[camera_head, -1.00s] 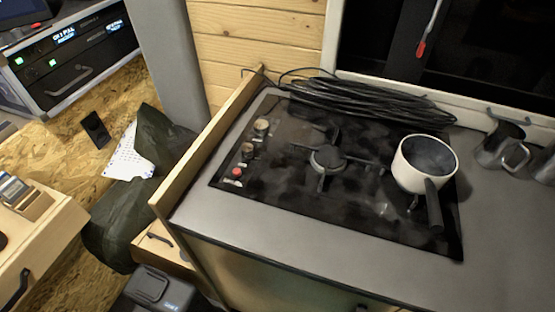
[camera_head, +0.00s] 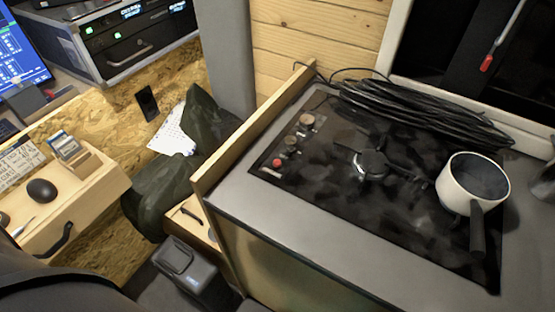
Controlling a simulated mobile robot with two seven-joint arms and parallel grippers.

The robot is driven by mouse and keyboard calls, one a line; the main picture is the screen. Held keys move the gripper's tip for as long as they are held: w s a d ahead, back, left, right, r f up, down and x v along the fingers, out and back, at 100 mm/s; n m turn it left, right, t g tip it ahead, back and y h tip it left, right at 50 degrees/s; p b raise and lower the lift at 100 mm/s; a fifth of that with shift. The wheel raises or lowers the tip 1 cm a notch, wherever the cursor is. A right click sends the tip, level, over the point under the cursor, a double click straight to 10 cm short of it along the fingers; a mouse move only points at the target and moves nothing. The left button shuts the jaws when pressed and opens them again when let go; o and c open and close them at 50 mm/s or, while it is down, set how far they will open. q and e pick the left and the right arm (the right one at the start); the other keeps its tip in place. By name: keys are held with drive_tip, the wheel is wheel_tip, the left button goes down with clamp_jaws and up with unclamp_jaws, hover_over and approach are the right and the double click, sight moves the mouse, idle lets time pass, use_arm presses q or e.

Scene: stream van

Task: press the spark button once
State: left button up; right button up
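The spark button is a small red button (camera_head: 277,162) at the front left corner of the black gas hob (camera_head: 330,205). Nothing covers the button. Neither of my grippers is in the view.
A white pan (camera_head: 458,196) stands on the hob's right side, its dark handle toward me. A coiled black cable (camera_head: 430,112) lies along the back. A raised wooden edge (camera_head: 255,130) borders the hob counter's left side. A grey box (camera_head: 185,262) stands below, left of the counter.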

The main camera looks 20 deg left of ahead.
use_arm(q)
clamp_jaws()
idle(1.4)
